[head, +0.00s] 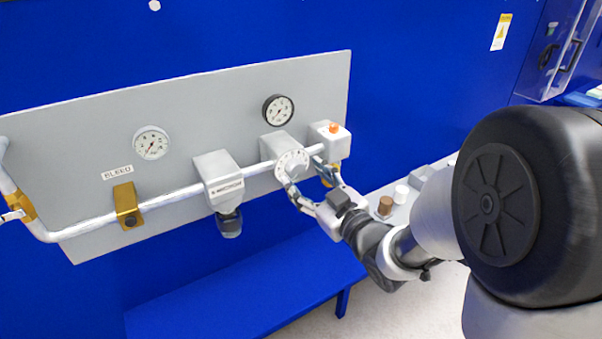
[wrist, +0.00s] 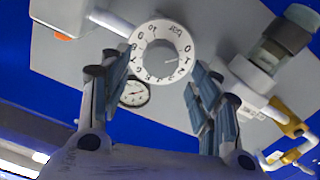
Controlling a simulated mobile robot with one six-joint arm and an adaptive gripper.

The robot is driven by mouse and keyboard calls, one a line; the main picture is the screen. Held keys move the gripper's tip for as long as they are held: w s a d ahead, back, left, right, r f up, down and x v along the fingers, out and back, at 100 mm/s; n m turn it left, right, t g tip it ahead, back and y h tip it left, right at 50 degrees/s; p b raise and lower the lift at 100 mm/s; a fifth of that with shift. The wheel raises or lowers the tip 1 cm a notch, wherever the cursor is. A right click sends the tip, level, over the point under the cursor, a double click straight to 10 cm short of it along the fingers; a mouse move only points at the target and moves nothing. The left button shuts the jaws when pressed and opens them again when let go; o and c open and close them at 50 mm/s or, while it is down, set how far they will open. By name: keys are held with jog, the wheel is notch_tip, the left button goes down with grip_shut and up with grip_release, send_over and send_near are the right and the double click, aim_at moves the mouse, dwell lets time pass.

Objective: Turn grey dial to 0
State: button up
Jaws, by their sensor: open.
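The grey dial (head: 292,164) is a round, light grey knob with dark markings around its face, mounted on a grey box on the pipe. In the wrist view the dial (wrist: 161,51) sits just beyond the fingertips, near the top middle. My gripper (head: 303,176) is at the dial in the head view, with one finger at its lower left and the other to its right. In the wrist view my gripper (wrist: 160,72) is open, its fingers apart on either side of the dial's lower part. I cannot tell whether they touch it. The dial's exact reading is too small to tell.
A white box with an orange button (head: 333,128) is close on the right. A black-rimmed gauge (head: 278,110) is above the dial. A grey valve block (head: 219,179) and a brass bracket (head: 127,205) lie left along the pipe. A blue bench (head: 240,297) is below.

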jog(key=v, duration=0.4)
jog(key=shift+s+d, duration=0.1)
jog(key=shift+s, duration=0.1)
jog(key=s+d+m+g+h, duration=0.4)
jog(key=s+d+m+h, duration=0.35)
jog(key=d+h, duration=0.4)
jog(key=s+f+m+g, duration=0.1)
jog(key=s+g, duration=0.2)
jog(key=s, duration=0.7)
jog(key=s+d+f+m+g+y, duration=0.1)
jog(key=s+g, duration=0.2)
jog(key=s, duration=0.7)
jog(key=shift+f, duration=0.3)
